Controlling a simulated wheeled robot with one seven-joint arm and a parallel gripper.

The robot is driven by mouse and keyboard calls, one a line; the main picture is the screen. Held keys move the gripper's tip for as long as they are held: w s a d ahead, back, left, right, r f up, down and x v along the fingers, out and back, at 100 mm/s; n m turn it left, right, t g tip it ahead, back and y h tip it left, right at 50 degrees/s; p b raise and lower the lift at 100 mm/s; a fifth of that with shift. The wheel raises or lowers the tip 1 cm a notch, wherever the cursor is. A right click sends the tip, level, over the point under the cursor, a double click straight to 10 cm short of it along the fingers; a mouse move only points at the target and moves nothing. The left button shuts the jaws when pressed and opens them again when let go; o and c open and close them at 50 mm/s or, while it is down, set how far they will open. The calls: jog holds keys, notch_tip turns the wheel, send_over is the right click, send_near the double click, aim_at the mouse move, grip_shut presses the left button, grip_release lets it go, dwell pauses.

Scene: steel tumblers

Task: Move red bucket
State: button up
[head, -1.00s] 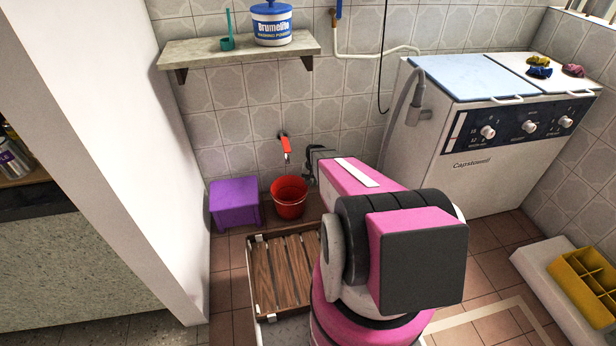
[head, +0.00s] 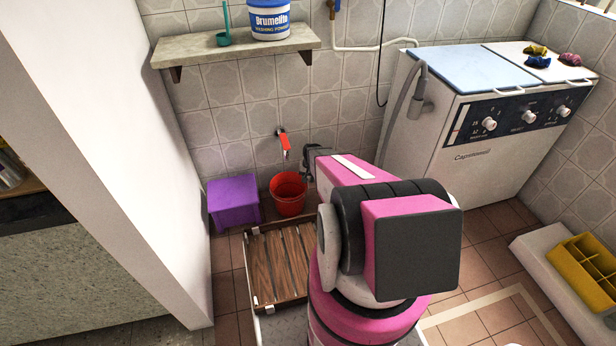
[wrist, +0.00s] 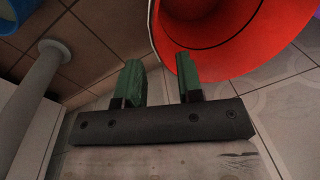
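The red bucket (head: 288,205) stands upright on the tiled floor by the back wall, below a red tap (head: 284,143). My gripper (head: 308,170) is just to the right of its rim in the head view, partly hidden by my arm. In the wrist view, the bucket (wrist: 245,45) fills the upper right with its wide mouth. My gripper's two green fingers (wrist: 158,66) are apart with a gap between them. The right finger overlaps the bucket's rim area. I cannot tell whether it touches or whether the wall lies between the fingers.
A purple stool (head: 233,198) stands close left of the bucket. A white washing machine (head: 480,130) is at the right. A slatted wooden tray (head: 280,262) lies in front of my arm's base. A shelf (head: 235,50) hangs above. Floor at the right is partly clear.

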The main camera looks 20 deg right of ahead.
jog(key=f, duration=0.5)
jog(key=a+f, duration=0.1)
jog(key=f, duration=0.2)
jog(key=shift+w+f, duration=0.15)
jog(key=shift+f, duration=0.15)
jog(key=shift+c, duration=0.3)
grip_shut()
